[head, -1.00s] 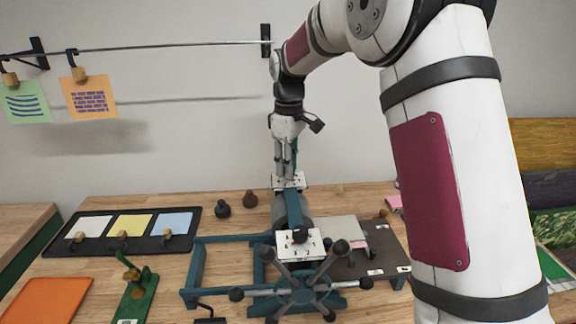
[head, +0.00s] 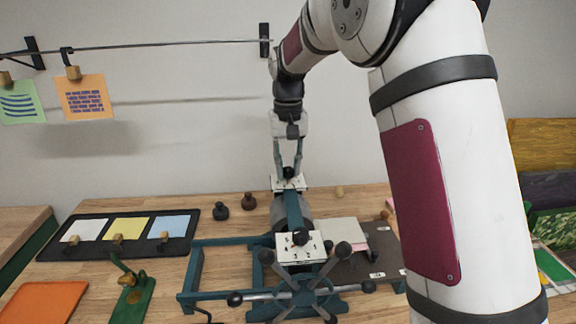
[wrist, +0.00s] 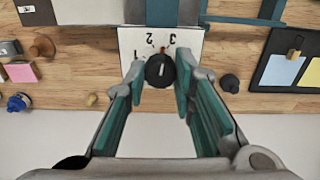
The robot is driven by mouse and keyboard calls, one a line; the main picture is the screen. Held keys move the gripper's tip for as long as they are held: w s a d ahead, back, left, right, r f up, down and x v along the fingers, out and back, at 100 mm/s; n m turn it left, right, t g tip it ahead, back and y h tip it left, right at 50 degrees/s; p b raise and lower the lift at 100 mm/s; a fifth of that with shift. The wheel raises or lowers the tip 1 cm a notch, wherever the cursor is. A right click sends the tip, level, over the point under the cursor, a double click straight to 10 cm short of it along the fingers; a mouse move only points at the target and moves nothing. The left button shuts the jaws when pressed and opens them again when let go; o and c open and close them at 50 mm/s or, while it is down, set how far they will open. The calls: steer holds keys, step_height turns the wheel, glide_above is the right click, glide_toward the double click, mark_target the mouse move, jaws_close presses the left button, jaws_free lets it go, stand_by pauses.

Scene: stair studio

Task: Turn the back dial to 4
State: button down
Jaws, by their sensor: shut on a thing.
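The back dial (head: 288,173) is a small black knob on a white plate (head: 276,184) at the far end of the teal press. In the wrist view the dial (wrist: 160,71) has a pale pointer line and the plate shows 1, 2 and 3, with a small reddish mark near 2 and 3. The 4 is not visible; the right finger covers part of the plate's edge. My gripper (head: 288,168) points down, its two fingers on either side of the knob, shut on it. The wrist view also shows my gripper (wrist: 160,80) around the dial.
A front dial plate (head: 296,250) and a spoked handwheel (head: 303,290) stand nearer on the press. Dark knobs (head: 249,201) and a black tray (head: 90,246) with coloured cards lie to the left. A wall rail (head: 170,44) runs above.

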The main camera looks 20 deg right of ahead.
mark_target(288, 169)
steer(key=m, duration=1.2)
steer(key=shift+m+p, duration=0.4)
stand_by(0.3)
steer(key=c, duration=1.3)
jaws_free()
steer(key=shift+c, duration=0.2)
steer(key=shift+r, duration=0.1)
step_height(288, 169, up, 12)
